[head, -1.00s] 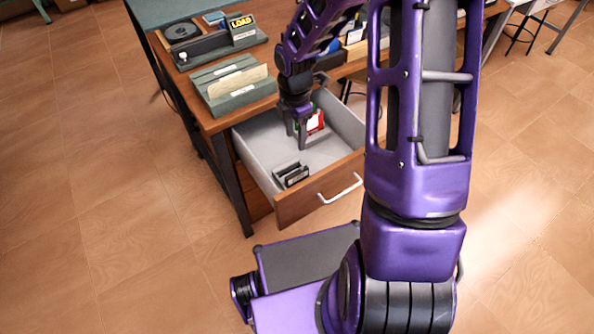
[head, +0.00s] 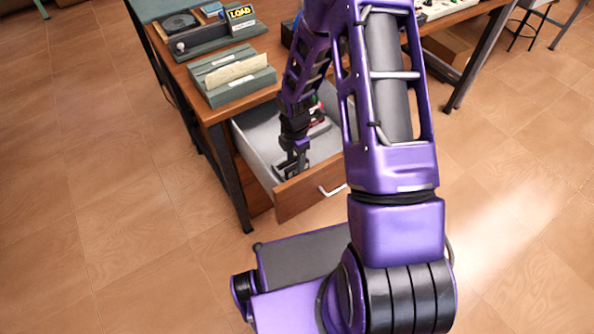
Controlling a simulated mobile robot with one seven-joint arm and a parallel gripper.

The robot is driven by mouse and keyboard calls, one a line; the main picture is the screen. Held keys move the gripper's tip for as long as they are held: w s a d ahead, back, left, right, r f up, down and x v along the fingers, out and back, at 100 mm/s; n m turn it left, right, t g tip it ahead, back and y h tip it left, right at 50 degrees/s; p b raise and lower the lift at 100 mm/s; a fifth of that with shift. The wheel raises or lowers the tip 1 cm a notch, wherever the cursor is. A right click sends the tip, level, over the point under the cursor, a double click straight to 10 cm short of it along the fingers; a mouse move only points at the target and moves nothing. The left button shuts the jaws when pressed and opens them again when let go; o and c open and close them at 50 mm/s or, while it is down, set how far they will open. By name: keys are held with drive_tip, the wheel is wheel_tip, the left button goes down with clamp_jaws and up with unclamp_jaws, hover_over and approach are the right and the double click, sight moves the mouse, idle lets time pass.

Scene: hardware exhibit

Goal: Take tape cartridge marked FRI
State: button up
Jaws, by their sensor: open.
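The open drawer (head: 290,201) holds a small group of dark cartridges (head: 281,170) near its front left. My gripper (head: 294,168) is open and points down among or just above these cartridges, hiding much of them. I cannot tell whether it touches one. A red and white item (head: 317,116) stands farther back in the drawer, partly hidden by my arm. No FRI mark can be read at this size.
The wooden desk (head: 213,123) above the drawer carries a green card holder (head: 235,86) and a dark unit with a LOAD sign (head: 240,14). The drawer's left wall and front panel stand close to my gripper. Floor to the left is clear.

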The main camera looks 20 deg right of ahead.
sight(295, 166)
wheel_tip(295, 166, down, 3)
drive_tip(key=shift+a+f, duration=0.1)
clamp_jaws()
idle(0.3)
